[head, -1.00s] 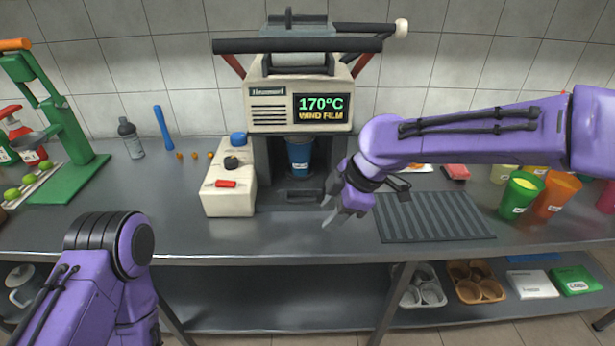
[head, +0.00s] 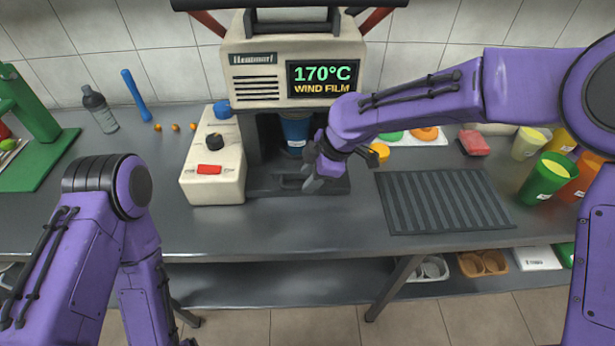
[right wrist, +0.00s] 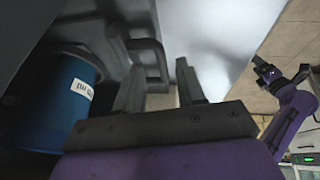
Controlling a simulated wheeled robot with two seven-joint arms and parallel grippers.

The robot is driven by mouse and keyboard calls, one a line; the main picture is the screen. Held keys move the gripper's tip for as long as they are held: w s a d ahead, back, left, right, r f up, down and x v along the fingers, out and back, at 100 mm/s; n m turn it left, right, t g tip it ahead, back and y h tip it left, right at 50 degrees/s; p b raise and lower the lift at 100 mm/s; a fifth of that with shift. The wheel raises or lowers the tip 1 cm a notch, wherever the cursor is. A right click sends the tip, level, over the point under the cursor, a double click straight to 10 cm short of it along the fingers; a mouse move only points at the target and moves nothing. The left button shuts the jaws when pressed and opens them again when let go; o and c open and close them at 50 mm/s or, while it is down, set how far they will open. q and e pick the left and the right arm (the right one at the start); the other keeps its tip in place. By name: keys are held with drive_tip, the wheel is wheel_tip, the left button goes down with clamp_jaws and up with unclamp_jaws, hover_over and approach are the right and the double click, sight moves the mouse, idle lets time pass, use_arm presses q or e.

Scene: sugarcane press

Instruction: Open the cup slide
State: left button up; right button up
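The sealing machine (head: 262,75) stands at the back of the table. A blue cup (head: 296,133) sits inside its dark bay, and it also shows in the right wrist view (right wrist: 62,100). The dark cup slide (head: 265,185) is at the bay's bottom, with a looped handle (right wrist: 150,48) at its front. My right gripper (head: 312,182) is just right of the handle. In the right wrist view its fingers (right wrist: 160,88) are apart, with the handle close to their tips; I cannot tell if they touch. My left arm is at the left, its gripper out of view.
A cream control box (head: 213,165) with a red switch stands left of the bay. A ribbed dark mat (head: 445,200) lies to the right, with a green cup (head: 545,178) beyond it. The table front before the machine is clear.

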drive_tip(key=shift+w+a+f, duration=0.2)
drive_tip(key=shift+a+f, duration=0.05)
drive_tip(key=shift+f, duration=0.4)
drive_tip(key=shift+s+a+f, duration=0.1)
drive_tip(key=shift+s+f, duration=0.05)
drive_tip(key=shift+f, duration=0.05)
clamp_jaws()
